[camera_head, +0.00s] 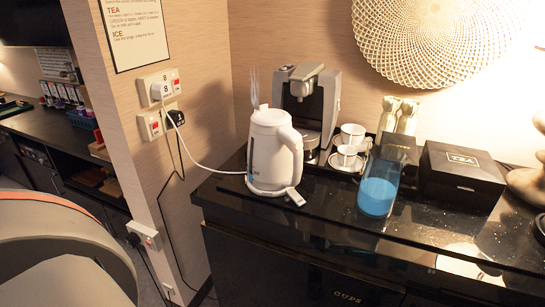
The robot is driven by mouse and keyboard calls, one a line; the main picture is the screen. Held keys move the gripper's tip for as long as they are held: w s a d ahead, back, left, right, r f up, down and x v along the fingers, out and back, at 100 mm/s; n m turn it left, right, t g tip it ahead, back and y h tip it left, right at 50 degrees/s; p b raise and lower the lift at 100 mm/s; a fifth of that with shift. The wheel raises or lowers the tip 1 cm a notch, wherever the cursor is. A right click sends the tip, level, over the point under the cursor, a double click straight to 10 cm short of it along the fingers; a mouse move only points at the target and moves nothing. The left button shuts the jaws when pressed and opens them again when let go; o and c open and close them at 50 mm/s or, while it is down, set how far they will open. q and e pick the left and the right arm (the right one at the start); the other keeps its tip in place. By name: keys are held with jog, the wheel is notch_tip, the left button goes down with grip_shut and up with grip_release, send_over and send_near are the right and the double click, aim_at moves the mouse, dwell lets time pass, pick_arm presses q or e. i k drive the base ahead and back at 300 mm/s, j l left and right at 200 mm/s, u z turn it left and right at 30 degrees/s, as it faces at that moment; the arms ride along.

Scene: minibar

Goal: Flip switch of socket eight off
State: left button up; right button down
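Socket eight (158,86) is the upper white plate on the wood-panelled wall, with a dark label reading 8. A white plug (157,91) sits in it, and its white cord runs down to the kettle's base. A small red switch (176,84) shows at its right side; its rocker position is too small to tell. The white kettle (272,150) stands on the black counter with steam above its spout. Neither gripper is in view.
Below is another socket (149,126) with a black plug (175,118). A third socket (143,235) sits low on the wall. A coffee machine (310,98), cups (347,158), a blue-filled glass (378,190) and a tea box (461,172) occupy the counter (300,222). A grey rounded chair-like shape (55,225) fills the lower left.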

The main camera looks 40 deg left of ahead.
aim_at(175, 83)
jog(key=u, duration=1.85)
